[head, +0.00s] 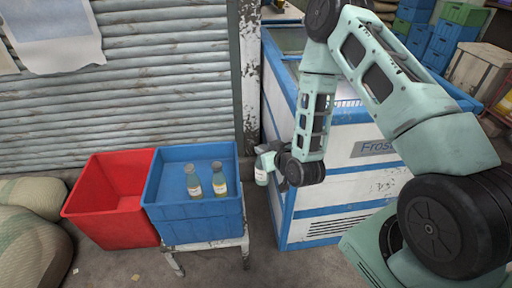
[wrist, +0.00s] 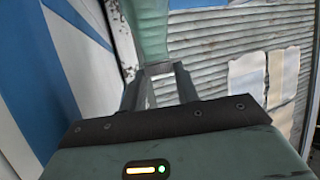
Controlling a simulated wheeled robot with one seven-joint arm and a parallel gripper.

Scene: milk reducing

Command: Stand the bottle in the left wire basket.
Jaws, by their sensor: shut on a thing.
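My gripper (head: 266,160) hangs beside the near left corner of the blue and white freezer. It is shut on a bottle (head: 261,177), a small pale one with a white label. In the wrist view the gripper's fingers (wrist: 160,72) close on the green bottle (wrist: 147,25), which extends past the top edge of the picture.
A blue crate (head: 195,212) on a low stand holds two similar bottles (head: 219,178). A red crate (head: 112,200) stands to its left. Sacks (head: 30,230) lie at the far left. A worn post (head: 249,75) rises behind my gripper. Blue and green crates (head: 440,40) are stacked far right.

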